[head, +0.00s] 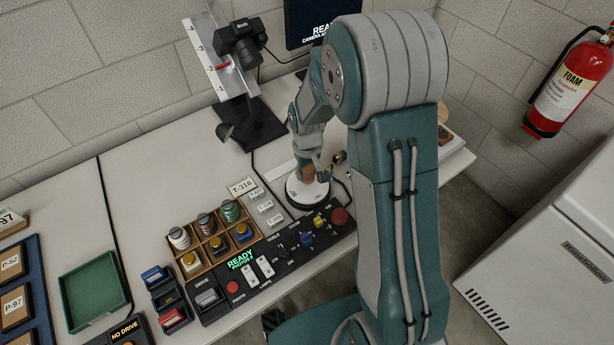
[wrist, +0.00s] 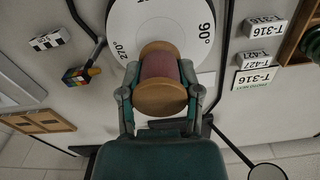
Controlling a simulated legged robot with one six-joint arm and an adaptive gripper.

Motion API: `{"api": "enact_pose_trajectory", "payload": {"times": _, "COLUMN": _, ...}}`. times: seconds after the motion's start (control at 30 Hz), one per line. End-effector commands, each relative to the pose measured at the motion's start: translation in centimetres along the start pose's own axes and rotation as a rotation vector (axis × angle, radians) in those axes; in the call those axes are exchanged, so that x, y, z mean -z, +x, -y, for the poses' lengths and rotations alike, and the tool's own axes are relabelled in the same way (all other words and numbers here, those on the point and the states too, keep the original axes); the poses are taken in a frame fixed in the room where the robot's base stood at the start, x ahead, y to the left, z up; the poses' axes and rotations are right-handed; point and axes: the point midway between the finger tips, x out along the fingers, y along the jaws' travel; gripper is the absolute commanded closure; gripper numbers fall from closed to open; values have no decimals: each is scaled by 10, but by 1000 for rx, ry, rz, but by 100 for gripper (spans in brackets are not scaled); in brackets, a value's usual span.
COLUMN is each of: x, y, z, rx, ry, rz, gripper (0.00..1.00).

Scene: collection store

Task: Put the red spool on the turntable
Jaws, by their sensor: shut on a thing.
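The red spool (wrist: 158,66), dull red with wooden end flanges, is between the two fingers of my gripper (wrist: 160,92) in the wrist view. My gripper is shut on it. In the head view my gripper (head: 309,164) points down over the turntable, and the spool (head: 307,175) shows small below it. The turntable (head: 302,195) is a white disc on a dark base; its degree marks show in the wrist view (wrist: 196,47). The spool is over the disc, near its middle. I cannot tell whether it touches the disc.
A wooden tray (head: 215,256) with several spools stands left of the turntable. A control panel (head: 270,262) with knobs lies in front. Label cards (head: 243,186) lie close on the left. A camera on a stand (head: 240,44) is behind. A green tray (head: 93,290) is far left.

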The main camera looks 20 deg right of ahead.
Motion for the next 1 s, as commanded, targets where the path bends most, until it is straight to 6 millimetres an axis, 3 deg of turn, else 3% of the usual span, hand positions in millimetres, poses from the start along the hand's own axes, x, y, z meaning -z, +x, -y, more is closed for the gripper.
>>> {"api": "enact_pose_trajectory", "payload": {"times": 0.17, "x": -2, "y": 26, "z": 1, "rx": 1, "ry": -1, "rz": 5, "gripper": 95}}
{"api": "enact_pose_trajectory", "payload": {"times": 0.5, "x": -2, "y": 29, "z": 1, "rx": 1, "ry": -1, "rz": 4, "gripper": 95}}
{"api": "enact_pose_trajectory", "payload": {"times": 0.53, "x": -2, "y": 28, "z": 1, "rx": 1, "ry": -1, "rz": 3, "gripper": 42}}
{"api": "enact_pose_trajectory", "payload": {"times": 0.6, "x": -2, "y": 28, "z": 1, "rx": 1, "ry": -1, "rz": 3, "gripper": 20}}
{"api": "enact_pose_trajectory", "payload": {"times": 1.0, "x": -2, "y": 26, "z": 1, "rx": 0, "ry": -1, "rz": 2, "gripper": 20}}
